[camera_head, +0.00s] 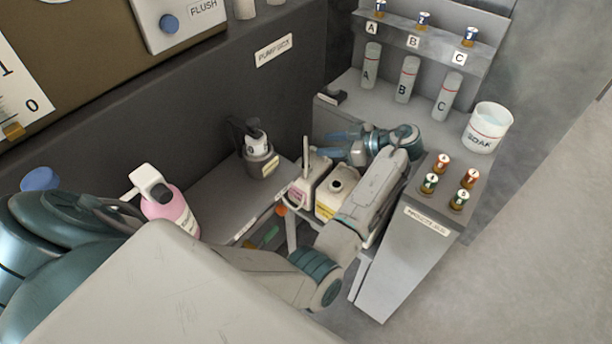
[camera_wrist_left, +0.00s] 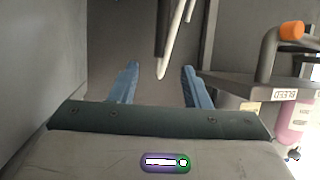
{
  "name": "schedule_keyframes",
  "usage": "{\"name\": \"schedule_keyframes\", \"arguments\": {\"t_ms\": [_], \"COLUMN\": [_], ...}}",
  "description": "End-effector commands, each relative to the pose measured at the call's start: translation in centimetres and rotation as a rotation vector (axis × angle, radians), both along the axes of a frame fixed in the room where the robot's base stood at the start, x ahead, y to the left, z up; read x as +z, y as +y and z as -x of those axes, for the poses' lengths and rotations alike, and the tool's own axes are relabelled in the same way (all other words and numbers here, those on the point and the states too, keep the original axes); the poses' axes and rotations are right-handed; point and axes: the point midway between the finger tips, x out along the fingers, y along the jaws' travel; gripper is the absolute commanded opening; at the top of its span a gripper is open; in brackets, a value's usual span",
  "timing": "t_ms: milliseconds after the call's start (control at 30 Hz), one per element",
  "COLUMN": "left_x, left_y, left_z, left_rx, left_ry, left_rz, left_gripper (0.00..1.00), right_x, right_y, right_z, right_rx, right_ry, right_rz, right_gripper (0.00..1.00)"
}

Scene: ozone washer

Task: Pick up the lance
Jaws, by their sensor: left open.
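A thin pale rod, which looks like the lance (camera_head: 305,153), stands nearly upright at a white jug with a pink label (camera_head: 299,192) in the head view. My left gripper (camera_head: 328,146) is open and empty, its blue fingers pointing left toward the rod. In the left wrist view a pale rod (camera_wrist_left: 170,45) comes down from the top edge, just beyond and between the open fingers of my left gripper (camera_wrist_left: 158,82). I cannot tell whether the rod touches a finger. My right gripper is not in view.
A second jug with a yellow label (camera_head: 337,193) stands beside the first. A pump bottle in a dark holder (camera_head: 259,163) and a pink bottle (camera_head: 170,212) stand left. Small vials and a soak beaker (camera_head: 487,128) stand right. An orange-ended pipe (camera_wrist_left: 285,35) rises in the wrist view.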

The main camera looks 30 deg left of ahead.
Motion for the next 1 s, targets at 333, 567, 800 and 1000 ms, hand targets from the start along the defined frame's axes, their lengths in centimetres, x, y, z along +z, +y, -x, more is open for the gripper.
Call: {"name": "schedule_keyframes", "arguments": {"t_ms": [333, 567, 800, 1000], "left_x": [-1.2, -1.9, -2.9, -3.4], "left_y": [0.9, 2.8, 6.0, 7.0], "left_z": [0.2, 0.5, 1.3, 1.4], "left_rx": [0.001, 0.000, 0.001, -0.001], "left_ry": [0.001, 0.000, 0.002, 0.000], "left_rz": [-0.001, -0.001, -0.003, 0.000], "left_gripper": [0.43, 0.43, 0.43, 0.43], "right_x": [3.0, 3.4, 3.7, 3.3], "right_y": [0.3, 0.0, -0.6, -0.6], "right_z": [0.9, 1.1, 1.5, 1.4], "right_rx": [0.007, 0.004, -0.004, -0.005], "right_ry": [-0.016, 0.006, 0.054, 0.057], "right_rz": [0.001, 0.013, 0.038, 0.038], "right_gripper": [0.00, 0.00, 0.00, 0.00]}}
